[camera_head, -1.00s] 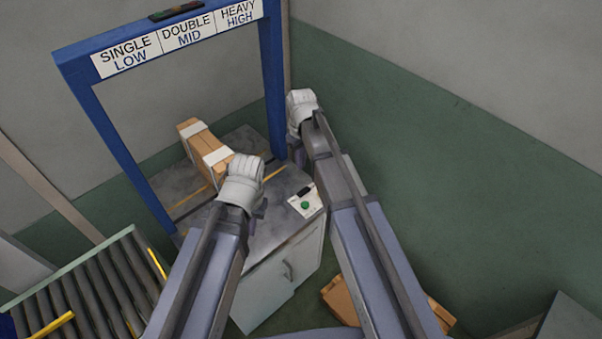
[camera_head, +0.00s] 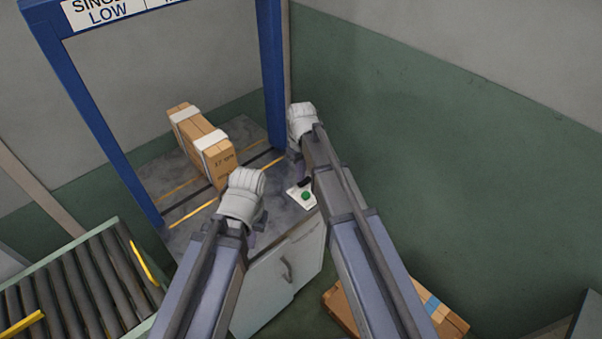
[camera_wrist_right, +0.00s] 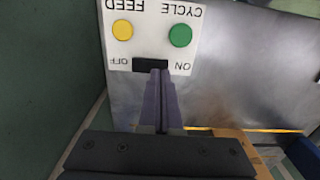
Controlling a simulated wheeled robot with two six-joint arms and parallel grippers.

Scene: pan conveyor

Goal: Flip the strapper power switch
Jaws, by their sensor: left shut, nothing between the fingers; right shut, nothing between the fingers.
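The strapper is a blue arch (camera_head: 274,75) over a grey table. Its white control panel (camera_head: 293,193) is at the table's right corner, partly hidden by my right arm. The power switch is a black rocker (camera_wrist_right: 150,64) between upside-down OFF and ON labels in the right wrist view; it also shows in the head view (camera_head: 305,183). My right gripper (camera_wrist_right: 160,73) is shut and empty, its fingertips at the switch's lower edge, toward the ON side. I cannot tell whether they touch, or which way the rocker sits. My left gripper (camera_head: 243,200) is shut and empty, left of the panel.
A green button (camera_wrist_right: 180,36) and a yellow button (camera_wrist_right: 122,30) sit close to the switch. A strapped carton (camera_head: 203,145) stands on the table. A roller conveyor (camera_head: 85,280) is at lower left.

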